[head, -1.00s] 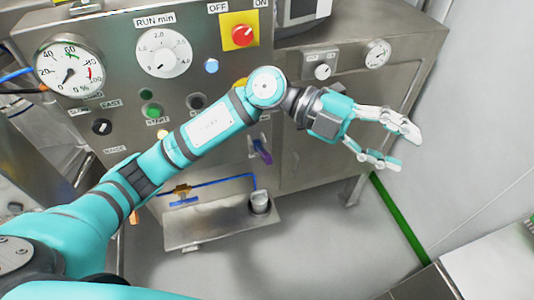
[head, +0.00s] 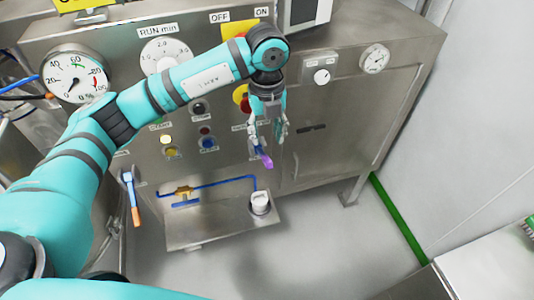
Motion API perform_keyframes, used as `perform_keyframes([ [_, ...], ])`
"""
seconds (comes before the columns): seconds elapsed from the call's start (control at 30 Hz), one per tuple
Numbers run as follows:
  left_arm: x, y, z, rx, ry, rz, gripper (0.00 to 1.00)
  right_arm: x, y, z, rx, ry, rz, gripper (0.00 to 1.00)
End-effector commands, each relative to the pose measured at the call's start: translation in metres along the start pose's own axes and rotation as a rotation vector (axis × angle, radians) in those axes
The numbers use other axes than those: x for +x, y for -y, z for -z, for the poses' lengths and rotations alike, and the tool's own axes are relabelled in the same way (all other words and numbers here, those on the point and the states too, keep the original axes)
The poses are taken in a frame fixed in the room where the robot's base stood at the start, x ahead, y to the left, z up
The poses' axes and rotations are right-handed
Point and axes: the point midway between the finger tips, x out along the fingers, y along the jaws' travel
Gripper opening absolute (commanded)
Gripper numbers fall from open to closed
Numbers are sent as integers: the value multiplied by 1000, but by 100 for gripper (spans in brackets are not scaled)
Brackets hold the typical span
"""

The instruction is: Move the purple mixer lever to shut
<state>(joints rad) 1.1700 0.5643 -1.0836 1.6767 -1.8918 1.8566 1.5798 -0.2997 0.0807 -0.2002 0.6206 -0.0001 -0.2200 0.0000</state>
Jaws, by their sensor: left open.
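The purple mixer lever (head: 264,159) shows on the front of the steel cabinet, below the button panel, its tip pointing down and to the right. Its upper part and mount are partly hidden by my left gripper. My left gripper (head: 268,138) is open, pointing down in front of the cabinet, with its fingers just above and around the top of the lever. I cannot tell whether they touch it. My right gripper is not in view.
A blue lever with an orange grip (head: 133,205) hangs at the left. A blue pipe (head: 225,183) with a brass valve runs above a steel tray (head: 200,233) holding a white-topped cup (head: 260,202). A dial gauge (head: 75,76) is upper left.

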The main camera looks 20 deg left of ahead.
Motion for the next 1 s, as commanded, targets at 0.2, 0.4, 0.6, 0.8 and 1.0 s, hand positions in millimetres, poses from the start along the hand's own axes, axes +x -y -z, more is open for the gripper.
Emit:
perform_keyframes([
  [0.2, 46, -1, 1, 1, -4, -3, 40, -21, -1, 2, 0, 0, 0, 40],
  [0.4, 80, 0, 1, 1, -3, 0, 40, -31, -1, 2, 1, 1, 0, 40],
  [0.6, 97, 1, 1, 3, -1, 1, 40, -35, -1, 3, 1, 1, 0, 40],
  [0.8, 100, 1, 1, 3, -1, 2, 40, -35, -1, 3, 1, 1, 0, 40],
  [1.0, 100, 1, 1, 3, -1, 2, 27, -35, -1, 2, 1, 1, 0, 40],
])
